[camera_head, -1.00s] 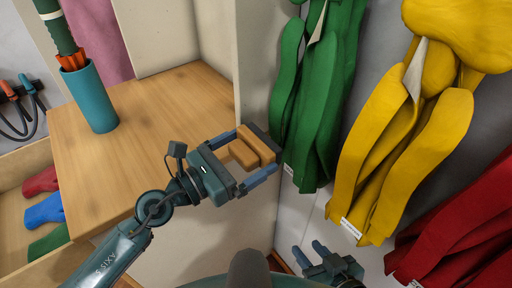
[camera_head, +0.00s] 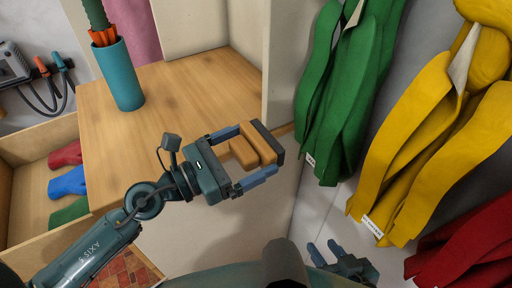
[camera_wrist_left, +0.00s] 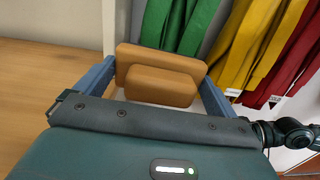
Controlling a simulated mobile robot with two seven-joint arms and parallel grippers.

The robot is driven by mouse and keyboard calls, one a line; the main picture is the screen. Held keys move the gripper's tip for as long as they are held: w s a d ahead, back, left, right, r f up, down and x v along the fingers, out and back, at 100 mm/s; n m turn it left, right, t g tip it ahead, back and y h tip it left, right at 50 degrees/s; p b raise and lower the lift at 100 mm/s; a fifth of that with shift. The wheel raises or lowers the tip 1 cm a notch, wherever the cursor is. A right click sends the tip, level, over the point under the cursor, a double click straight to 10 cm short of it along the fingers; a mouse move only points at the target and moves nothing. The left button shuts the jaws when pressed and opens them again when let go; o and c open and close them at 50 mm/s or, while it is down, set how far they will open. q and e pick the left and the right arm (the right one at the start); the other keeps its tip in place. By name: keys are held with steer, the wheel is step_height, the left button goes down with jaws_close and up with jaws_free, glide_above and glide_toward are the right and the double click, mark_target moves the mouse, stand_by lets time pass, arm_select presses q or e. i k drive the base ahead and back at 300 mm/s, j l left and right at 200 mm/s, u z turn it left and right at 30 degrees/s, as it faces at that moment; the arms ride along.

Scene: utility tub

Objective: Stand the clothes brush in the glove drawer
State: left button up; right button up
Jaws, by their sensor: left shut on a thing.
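The clothes brush (camera_head: 258,149) is an orange-brown wooden block with a dark bristle edge. My left gripper (camera_head: 262,148) is shut on it and holds it in the air just off the right edge of the wooden top. In the left wrist view the brush (camera_wrist_left: 160,72) sits between the two blue fingers, its wooden side facing the camera. The glove drawer (camera_head: 38,136) stands pulled out at the left, lower than the wooden top, with red, blue and green gloves inside. The top partly hides the drawer. My right gripper (camera_head: 323,246) is empty, its fingers apart, at the bottom.
A teal cylinder (camera_head: 121,78) holding a green umbrella stands on the wooden top (camera_head: 180,100). Green (camera_head: 340,100), yellow (camera_head: 425,150) and red (camera_head: 470,245) garments hang at the right. A pale upright panel (camera_head: 283,60) stands behind the brush. The middle of the top is clear.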

mark_target(31, 215)
steer(key=k+j+u, duration=0.1)
steer(key=j+u, duration=0.6)
steer(key=i, duration=0.2)
